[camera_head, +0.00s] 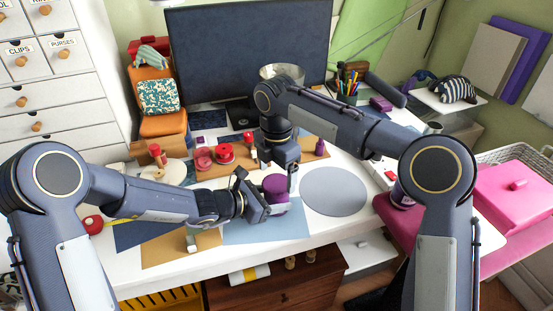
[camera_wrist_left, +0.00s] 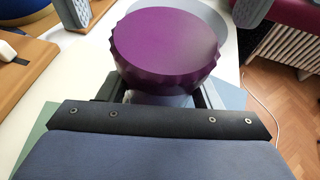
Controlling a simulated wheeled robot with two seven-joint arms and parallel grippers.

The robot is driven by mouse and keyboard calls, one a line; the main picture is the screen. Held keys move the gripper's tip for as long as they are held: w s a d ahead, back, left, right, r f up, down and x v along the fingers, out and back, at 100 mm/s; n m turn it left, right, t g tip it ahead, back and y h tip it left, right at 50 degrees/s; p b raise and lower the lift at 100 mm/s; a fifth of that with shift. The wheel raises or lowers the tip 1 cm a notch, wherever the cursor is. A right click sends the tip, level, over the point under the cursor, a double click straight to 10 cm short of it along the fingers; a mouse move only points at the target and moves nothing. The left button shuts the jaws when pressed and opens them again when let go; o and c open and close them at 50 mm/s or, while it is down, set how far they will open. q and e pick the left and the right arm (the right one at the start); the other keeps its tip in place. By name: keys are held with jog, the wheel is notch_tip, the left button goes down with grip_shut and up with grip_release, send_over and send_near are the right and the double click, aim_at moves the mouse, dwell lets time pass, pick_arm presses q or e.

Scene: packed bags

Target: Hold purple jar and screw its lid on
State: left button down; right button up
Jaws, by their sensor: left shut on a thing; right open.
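The purple lid (camera_head: 276,184) is on top of the jar in the middle of the desk's front part. In the left wrist view the lid (camera_wrist_left: 168,45) is wide with a scalloped edge, and a little of the pale jar body (camera_wrist_left: 160,99) shows under it. Whether the lid is tight cannot be told. My left gripper (camera_head: 270,209) is shut on the jar below the lid. My right gripper (camera_head: 281,172) points down just above the lid, open. Its two fingers show at the top of the left wrist view (camera_wrist_left: 165,12), on either side of the lid, apart from it.
A blue-grey mat (camera_head: 262,229) lies under the jar, with a grey round mat (camera_head: 334,191) to the right. Red spools (camera_head: 224,154) and a small purple bottle (camera_head: 320,147) stand behind. A monitor (camera_head: 245,55) closes the back. A pink box (camera_head: 515,200) is at the right.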

jog(key=shift+f, duration=1.3)
jog(key=shift+c, duration=0.3)
jog(key=c, duration=0.9)
jog(key=m, duration=0.5)
jog(key=shift+m, duration=0.3)
jog(key=shift+c, duration=0.3)
jog(key=m, duration=0.7)
jog(key=o, duration=1.1)
jog(key=shift+a, duration=0.1)
